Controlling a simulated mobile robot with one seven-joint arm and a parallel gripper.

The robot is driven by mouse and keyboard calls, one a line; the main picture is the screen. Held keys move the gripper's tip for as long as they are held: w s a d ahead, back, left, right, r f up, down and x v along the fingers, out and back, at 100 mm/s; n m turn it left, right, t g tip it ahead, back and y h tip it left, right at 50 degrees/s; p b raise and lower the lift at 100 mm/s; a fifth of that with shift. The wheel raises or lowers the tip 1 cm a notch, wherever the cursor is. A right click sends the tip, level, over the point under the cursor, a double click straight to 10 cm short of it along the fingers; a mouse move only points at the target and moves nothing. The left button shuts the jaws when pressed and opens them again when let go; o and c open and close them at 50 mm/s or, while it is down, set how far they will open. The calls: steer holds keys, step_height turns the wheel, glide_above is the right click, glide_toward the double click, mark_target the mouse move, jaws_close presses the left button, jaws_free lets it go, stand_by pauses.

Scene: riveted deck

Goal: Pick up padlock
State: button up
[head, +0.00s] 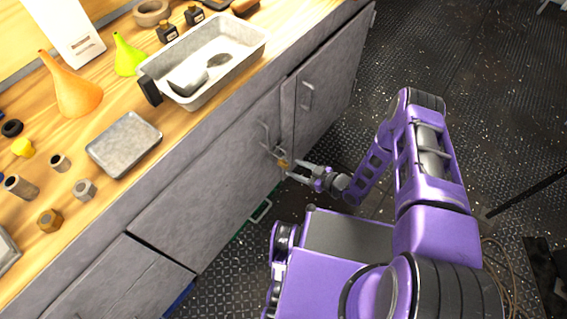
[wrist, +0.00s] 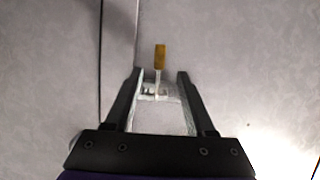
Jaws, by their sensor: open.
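The padlock (head: 283,163) is a small brass-coloured piece at the lower end of a metal cabinet handle, against the grey cabinet front. In the wrist view the padlock (wrist: 160,57) shows its narrow orange body and a thin pale shackle reaching down to a metal piece between my fingers. My gripper (head: 293,170) is open just right of the padlock in the head view. In the wrist view my gripper (wrist: 160,76) has a finger on either side of the shackle, with gaps on both sides. The orange body lies just beyond the fingertips.
The cabinet (head: 215,195) has another handle (head: 306,95) on the neighbouring door. Above it, the wooden counter holds a metal basin (head: 232,72), a grey tray (head: 124,145), funnels and several nuts. A door or drawer (head: 120,285) stands out at lower left. Open floor lies right.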

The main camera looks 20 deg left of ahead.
mark_target(288, 165)
steer(key=shift+b+x, duration=0.45)
steer(key=shift+x, duration=2.25)
steer(key=shift+d+f, duration=0.15)
jaws_close()
